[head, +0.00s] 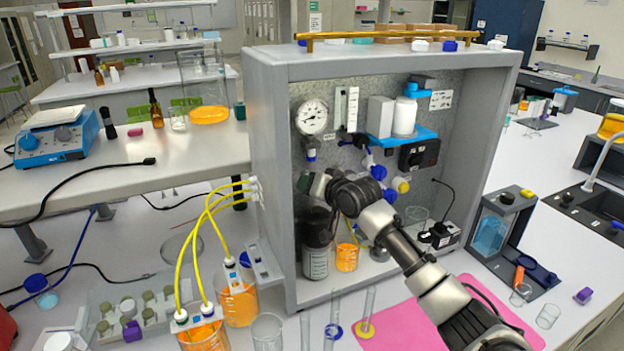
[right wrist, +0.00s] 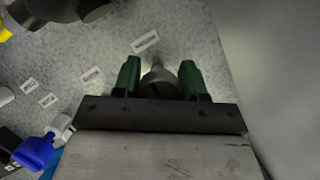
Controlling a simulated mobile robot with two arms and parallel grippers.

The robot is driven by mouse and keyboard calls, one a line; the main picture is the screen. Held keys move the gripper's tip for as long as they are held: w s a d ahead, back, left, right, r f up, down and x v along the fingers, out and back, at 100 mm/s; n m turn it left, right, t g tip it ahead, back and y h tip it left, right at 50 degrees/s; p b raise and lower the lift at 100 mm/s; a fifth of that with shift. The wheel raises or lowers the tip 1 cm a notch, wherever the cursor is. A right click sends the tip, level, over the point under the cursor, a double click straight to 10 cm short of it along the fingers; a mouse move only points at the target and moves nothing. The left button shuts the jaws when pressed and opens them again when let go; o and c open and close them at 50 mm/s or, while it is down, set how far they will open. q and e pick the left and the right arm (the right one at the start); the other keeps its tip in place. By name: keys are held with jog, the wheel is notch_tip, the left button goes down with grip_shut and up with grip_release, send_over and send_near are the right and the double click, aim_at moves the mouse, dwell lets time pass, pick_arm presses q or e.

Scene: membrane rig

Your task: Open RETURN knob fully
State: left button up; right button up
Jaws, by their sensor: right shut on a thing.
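My right gripper (head: 318,184) reaches into the open-fronted grey cabinet (head: 272,180), close to the back panel on its left side. In the right wrist view its two green fingers (right wrist: 159,70) stand on either side of a round grey knob (right wrist: 158,84) on the speckled panel and are shut on it. In the head view my gripper and wrist hide this knob. Small white labels (right wrist: 145,41) sit on the panel near it; their lettering is too small to read, and the knob's angle is unclear. My left gripper is not in view.
A pressure gauge (head: 311,117) and blue-handled fittings (head: 376,171) are on the panel above and right of my gripper. A dark-topped bottle (head: 316,262) and an orange beaker (head: 347,257) stand below it. The cabinet's left wall is close by.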

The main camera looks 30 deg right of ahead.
jog(key=shift+f+n+h+p, duration=0.15)
jog(key=shift+n+h+p, duration=0.15)
jog(key=shift+n+p, duration=0.15)
jog(key=shift+f+g, duration=0.1)
jog(key=shift+g, duration=0.2)
jog(key=o, duration=0.9)
jog(key=shift+o, duration=0.2)
jog(key=shift+s, duration=0.1)
jog(key=b+v, duration=0.3)
jog(key=v, duration=0.7)
jog(key=shift+s+b, duration=0.4)
